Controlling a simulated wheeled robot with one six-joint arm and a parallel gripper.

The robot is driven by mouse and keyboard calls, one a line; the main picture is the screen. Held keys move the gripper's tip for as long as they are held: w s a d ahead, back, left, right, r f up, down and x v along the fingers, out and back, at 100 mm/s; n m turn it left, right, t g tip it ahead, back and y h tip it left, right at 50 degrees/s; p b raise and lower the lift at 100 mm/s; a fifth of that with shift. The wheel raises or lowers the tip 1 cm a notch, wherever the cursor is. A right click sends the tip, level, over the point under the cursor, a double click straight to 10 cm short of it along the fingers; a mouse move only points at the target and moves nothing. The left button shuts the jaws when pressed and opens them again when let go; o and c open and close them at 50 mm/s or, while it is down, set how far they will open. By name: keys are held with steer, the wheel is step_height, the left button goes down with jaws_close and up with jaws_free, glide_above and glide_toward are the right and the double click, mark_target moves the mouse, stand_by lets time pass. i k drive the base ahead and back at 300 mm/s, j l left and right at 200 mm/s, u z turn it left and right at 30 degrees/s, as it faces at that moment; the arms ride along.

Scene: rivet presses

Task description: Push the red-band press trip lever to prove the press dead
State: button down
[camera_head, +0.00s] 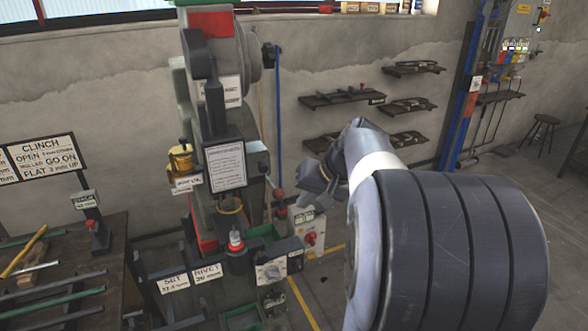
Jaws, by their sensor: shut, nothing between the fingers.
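The press (220,120) stands upright left of centre, with a red band (208,24) across its top. On its right side a thin lever carries a red ball knob (278,194), which I take for the trip lever; a second red knob (281,213) shows just below. My gripper (306,190) is shut and empty, just right of the knobs in the picture. A small gap shows between them; the depth of that gap I cannot tell. My arm hides the floor and wall at the lower right.
A grey control box with a red switch (312,238) stands below my gripper. A workbench (60,265) with bars and signs is at the left. Wall shelves (342,98) hang behind. A blue post (462,95) and stool (541,128) stand farther right. Open floor shows around the yellow line (303,302).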

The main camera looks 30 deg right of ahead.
mark_target(277, 194)
steer(key=i+l+u, duration=0.1)
steer(key=i+l, duration=0.3)
steer(key=l, duration=0.2)
steer(key=i+l+u, duration=0.15)
steer(key=l, duration=0.2)
steer(key=i, duration=0.05)
